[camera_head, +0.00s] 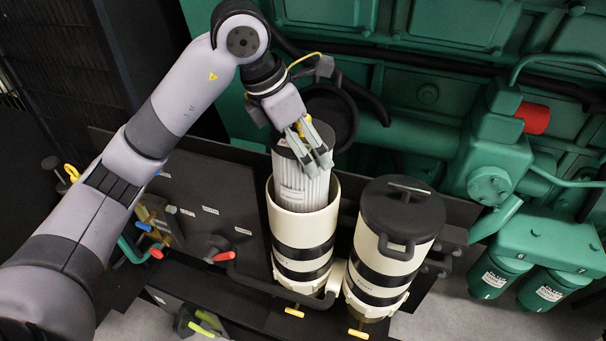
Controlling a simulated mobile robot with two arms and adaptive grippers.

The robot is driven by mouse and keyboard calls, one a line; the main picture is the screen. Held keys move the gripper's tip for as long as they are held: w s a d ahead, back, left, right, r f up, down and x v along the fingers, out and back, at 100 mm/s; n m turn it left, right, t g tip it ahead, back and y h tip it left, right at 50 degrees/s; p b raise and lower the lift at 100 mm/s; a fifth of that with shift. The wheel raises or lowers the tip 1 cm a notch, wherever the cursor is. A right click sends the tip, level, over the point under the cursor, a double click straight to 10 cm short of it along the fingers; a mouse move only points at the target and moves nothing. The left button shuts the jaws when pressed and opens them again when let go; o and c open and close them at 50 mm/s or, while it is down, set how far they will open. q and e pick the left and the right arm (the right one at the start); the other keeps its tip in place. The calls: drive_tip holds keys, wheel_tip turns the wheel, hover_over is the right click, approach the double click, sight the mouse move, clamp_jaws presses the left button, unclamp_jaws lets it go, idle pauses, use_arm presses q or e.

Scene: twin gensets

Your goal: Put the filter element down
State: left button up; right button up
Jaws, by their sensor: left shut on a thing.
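The filter element (301,188) is a white pleated cylinder with a dark top cap. It stands upright, its lower part inside an open cream housing (304,228) with black bands, its upper part above the rim. My left gripper (318,160) is shut at the top of the element and hides part of the cap. The element's bottom is hidden inside the housing. My right gripper is not in view.
A second cream housing (379,264) with a black lid (403,205) stands close on the right. A dark panel (200,212) with coloured valve handles lies to the left. The green engine (440,60) fills the back. Green canisters (497,272) hang at the right.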

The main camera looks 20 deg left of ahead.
use_arm(q)
wheel_tip(320, 180, down, 8)
drive_tip(key=shift+w+r+p, duration=0.1)
drive_tip(key=shift+r+p, duration=0.05)
drive_tip(key=shift+p, duration=0.5)
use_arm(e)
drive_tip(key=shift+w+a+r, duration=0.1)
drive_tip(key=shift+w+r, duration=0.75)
use_arm(q)
drive_tip(key=shift+f+b, duration=0.65)
drive_tip(key=shift+b, duration=0.15)
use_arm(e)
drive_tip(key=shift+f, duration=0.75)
use_arm(q)
drive_tip(key=o, duration=1.5)
drive_tip(key=shift+f, duration=0.1)
drive_tip(key=shift+o, duration=0.9)
drive_tip(key=shift+f, duration=0.1)
drive_tip(key=shift+d, duration=0.1)
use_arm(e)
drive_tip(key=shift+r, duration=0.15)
